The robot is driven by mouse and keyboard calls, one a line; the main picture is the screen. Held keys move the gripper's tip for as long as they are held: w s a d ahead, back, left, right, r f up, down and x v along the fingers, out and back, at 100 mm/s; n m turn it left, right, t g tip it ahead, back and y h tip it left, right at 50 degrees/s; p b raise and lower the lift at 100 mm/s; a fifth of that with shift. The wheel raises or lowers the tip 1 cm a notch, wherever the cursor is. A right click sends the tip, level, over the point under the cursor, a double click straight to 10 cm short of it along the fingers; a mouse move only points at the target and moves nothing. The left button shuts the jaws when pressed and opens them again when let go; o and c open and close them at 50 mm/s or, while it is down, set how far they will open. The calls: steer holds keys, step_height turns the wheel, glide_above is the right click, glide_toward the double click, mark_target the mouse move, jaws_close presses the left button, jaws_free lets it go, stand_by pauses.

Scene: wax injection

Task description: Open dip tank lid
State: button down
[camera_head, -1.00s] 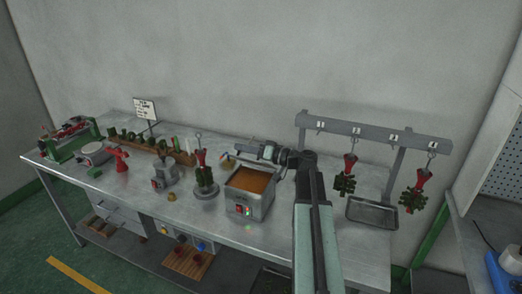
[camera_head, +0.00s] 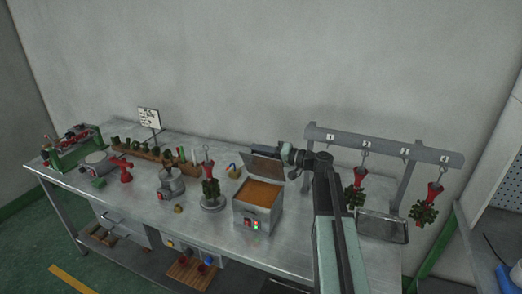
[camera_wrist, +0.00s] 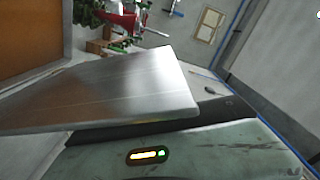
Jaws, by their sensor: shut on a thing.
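The dip tank (camera_head: 256,214) is a grey metal box with orange-brown wax showing in its open top. Lit buttons sit on its front. Its grey lid (camera_head: 263,167) stands raised and tilted at the back edge of the tank. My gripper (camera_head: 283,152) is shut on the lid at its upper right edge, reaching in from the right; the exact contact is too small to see. In the wrist view a broad metal plate, apparently the lid (camera_wrist: 120,88), crosses the middle, with the wax (camera_wrist: 28,35) at upper left. The fingertips are not clear there.
A wax tree on a round stand (camera_head: 211,190) is just left of the tank. A hook rack (camera_head: 385,147) with hanging red-and-green trees and a metal tray (camera_head: 383,226) lie to the right. Several tools and a sign (camera_head: 149,118) fill the left of the bench.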

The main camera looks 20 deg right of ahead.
steer(key=shift+f, duration=0.1)
steer(key=c, duration=1.5)
jaws_free()
steer(key=shift+w+a, duration=0.1)
steer(key=shift+a, duration=0.1)
glide_above(277, 170)
steer(key=shift+w+d, duration=0.2)
steer(key=shift+w, duration=0.15)
